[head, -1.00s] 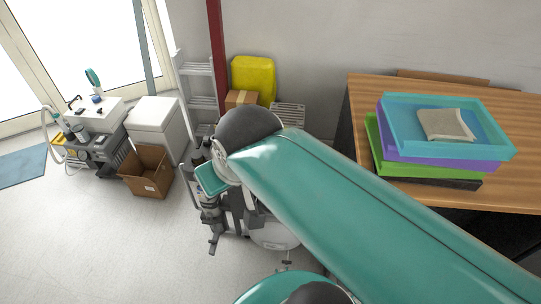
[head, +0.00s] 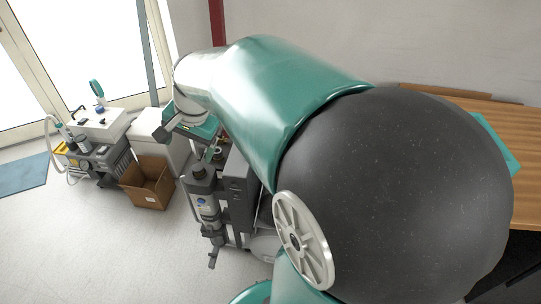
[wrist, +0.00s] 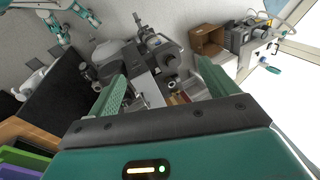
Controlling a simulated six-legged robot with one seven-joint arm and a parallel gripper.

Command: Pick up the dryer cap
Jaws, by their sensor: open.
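A grey compressor unit (head: 238,190) stands on the floor left of my arm in the head view. At its front is an upright cylinder with a blue label (head: 203,206), topped by a dark cap (head: 199,171) that looks like the dryer cap. My gripper (wrist: 160,72) is open, its two green fingers apart with nothing held between them. In the wrist view the grey compressor parts (wrist: 150,88) lie beyond and between the fingers. I cannot tell for sure which dark round part there is the cap. My arm hides much of the compressor's right side in the head view.
A cardboard box (head: 147,183) sits on the floor at left, beside a cart of equipment (head: 95,155). A wooden table (head: 520,130) is at right, mostly hidden by my arm. The floor at front left (head: 90,250) is clear.

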